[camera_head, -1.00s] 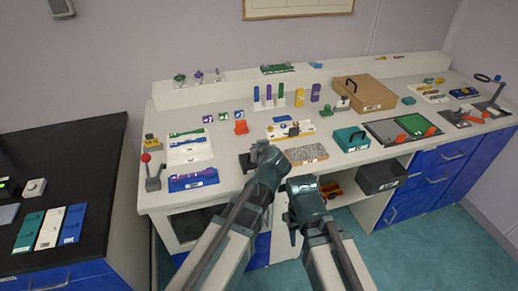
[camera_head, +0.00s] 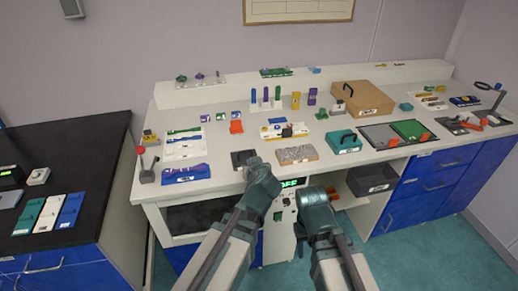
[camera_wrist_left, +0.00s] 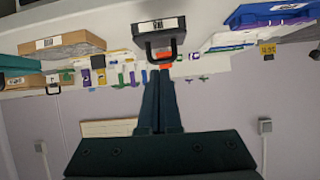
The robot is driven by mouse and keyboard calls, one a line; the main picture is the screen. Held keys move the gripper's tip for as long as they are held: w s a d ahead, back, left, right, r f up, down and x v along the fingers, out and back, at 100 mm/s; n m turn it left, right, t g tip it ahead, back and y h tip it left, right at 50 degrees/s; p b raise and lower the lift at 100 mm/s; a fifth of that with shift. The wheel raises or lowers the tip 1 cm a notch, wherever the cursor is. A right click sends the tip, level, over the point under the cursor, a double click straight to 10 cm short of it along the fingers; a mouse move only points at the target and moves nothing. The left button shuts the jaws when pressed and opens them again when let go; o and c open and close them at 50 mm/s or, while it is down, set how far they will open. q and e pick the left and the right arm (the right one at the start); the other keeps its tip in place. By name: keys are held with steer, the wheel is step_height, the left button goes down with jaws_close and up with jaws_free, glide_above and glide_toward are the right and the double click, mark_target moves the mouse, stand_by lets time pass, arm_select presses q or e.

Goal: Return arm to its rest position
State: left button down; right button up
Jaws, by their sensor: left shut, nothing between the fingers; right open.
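My left gripper (camera_head: 256,168) is at the front edge of the white bench, beside a dark block (camera_head: 243,158). In the left wrist view its two fingers (camera_wrist_left: 161,78) are together with nothing between them. There the dark block (camera_wrist_left: 160,27) shows a white label and a black handle just beyond the fingertips; I cannot tell whether they touch. My right gripper (camera_head: 331,192) is open and empty, in front of the bench and below its top. Its fingertips are small and partly hidden by its own body.
A grey speckled slab (camera_head: 297,155) and a teal case (camera_head: 344,141) lie near the bench front. A red-knobbed lever (camera_head: 142,163) stands at the left. A green-lit display (camera_head: 289,183) and an open dark bin (camera_head: 371,178) are below the top. A black counter (camera_head: 85,150) is at left.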

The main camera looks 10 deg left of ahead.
arm_select(q)
steer(key=s+d+f+m+g+h+p, duration=0.1)
steer(key=s+d+f+m+g, duration=0.1)
steer(key=s, duration=0.5)
steer(key=s+d+f+m+g+h+p, duration=0.1)
steer(key=s+d+f+m+g, duration=0.2)
steer(key=s+g, duration=0.3)
steer(key=s+d+f+m+g+h+p, duration=0.1)
steer(key=s+d+f+m+g, duration=0.1)
steer(key=s, duration=0.6)
steer(key=shift+d+f+m+g+h, duration=0.35)
steer(key=shift+d+f+g, duration=0.3)
steer(key=shift+d+g, duration=0.35)
steer(key=shift+s, duration=0.1)
